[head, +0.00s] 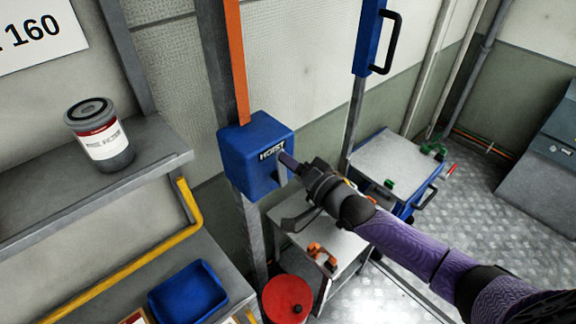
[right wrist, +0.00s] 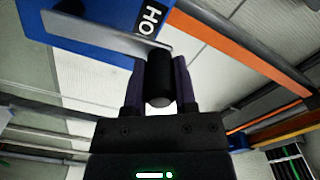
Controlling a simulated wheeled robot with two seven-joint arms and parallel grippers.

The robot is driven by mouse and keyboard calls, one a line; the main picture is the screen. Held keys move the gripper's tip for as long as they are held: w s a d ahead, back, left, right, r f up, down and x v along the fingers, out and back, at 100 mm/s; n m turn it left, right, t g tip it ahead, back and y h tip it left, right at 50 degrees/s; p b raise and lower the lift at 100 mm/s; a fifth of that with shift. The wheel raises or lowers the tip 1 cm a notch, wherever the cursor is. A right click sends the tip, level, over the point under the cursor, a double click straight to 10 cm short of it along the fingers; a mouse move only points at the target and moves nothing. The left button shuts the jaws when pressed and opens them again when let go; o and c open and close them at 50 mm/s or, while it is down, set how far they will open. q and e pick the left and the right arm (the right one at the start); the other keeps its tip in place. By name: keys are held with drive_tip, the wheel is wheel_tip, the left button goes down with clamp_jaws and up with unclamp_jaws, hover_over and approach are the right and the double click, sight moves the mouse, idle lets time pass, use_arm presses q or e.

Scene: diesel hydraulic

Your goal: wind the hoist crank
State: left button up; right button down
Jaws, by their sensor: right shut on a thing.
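The hoist box (head: 255,155) is blue with a "HOIST" label and is mounted on a grey post in the middle of the head view. It also shows at the upper left of the right wrist view (right wrist: 85,40). A flat grey crank arm (head: 281,168) lies at its front face and shows in the wrist view (right wrist: 105,33). My right gripper (head: 290,162) is at the crank's end. In the wrist view its fingers (right wrist: 160,85) are shut around the black crank handle (right wrist: 158,75). The handle is partly hidden in the head view. My left gripper is out of view.
A grey shelf (head: 160,150) with a canister (head: 100,135) is at the left, above a blue tray (head: 188,292) and a yellow rail (head: 120,270). A red-lidded drum (head: 287,298) and a low cabinet (head: 345,245) stand below the box. A blue cart (head: 400,165) stands behind my arm.

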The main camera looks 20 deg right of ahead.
drive_tip(key=shift+w+d+r, duration=0.15)
drive_tip(key=shift+d+r, duration=0.05)
drive_tip(key=shift+d, duration=0.15)
drive_tip(key=c, duration=0.9)
unclamp_jaws()
drive_tip(key=o, duration=0.5)
drive_tip(key=shift+d+f, duration=0.15)
drive_tip(key=shift+d, duration=0.1)
drive_tip(key=shift+a, duration=0.15)
drive_tip(key=v, duration=1)
